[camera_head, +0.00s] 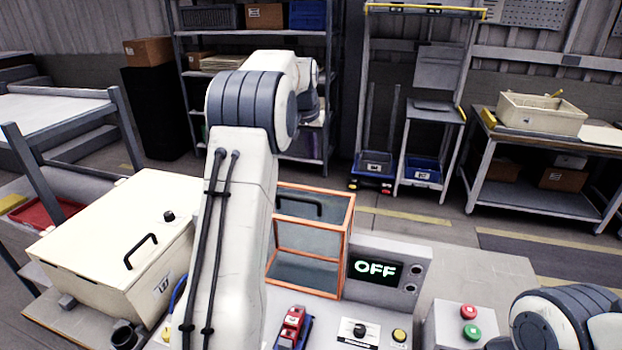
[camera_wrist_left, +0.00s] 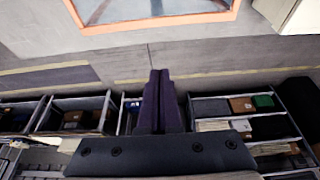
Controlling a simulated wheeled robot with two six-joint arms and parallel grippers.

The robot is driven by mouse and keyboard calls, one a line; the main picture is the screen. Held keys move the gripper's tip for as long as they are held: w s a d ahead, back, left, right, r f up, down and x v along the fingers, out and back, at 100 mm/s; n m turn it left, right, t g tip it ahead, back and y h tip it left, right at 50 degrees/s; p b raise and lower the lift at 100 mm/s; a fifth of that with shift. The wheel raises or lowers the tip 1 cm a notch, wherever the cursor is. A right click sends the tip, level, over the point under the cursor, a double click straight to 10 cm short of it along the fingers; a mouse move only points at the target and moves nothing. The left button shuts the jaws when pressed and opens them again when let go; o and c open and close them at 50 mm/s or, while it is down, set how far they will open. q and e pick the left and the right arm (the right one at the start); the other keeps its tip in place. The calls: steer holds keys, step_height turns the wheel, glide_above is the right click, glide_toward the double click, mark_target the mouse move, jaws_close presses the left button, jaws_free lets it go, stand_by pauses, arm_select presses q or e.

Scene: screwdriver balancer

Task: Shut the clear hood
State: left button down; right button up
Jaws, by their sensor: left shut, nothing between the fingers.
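The clear hood (camera_head: 312,238) has orange edges and a dark handle (camera_head: 300,204). It stands right of my left arm in the head view, and the arm hides its left part. I cannot tell from these views how far it is open. Part of an orange-edged clear pane, likely the hood, shows at the top of the left wrist view (camera_wrist_left: 165,22). My left gripper (camera_wrist_left: 158,75) has its dark fingers together with nothing between them, apart from that pane in the picture. My right arm shows at the lower right of the head view, but its gripper does not.
A display (camera_head: 376,268) reading OFF stands right of the hood. In front are a red object (camera_head: 291,327), a black knob (camera_head: 359,330) and a yellow button (camera_head: 399,335). Red and green buttons (camera_head: 469,322) are farther right. A cream lidded box (camera_head: 110,240) stands left of my arm.

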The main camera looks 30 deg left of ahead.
arm_select(q)
step_height(320, 180, down, 9)
steer(key=p, duration=0.4)
steer(key=shift+s+f+p, duration=0.15)
steer(key=shift+s+p, duration=0.05)
steer(key=shift+p, duration=0.2)
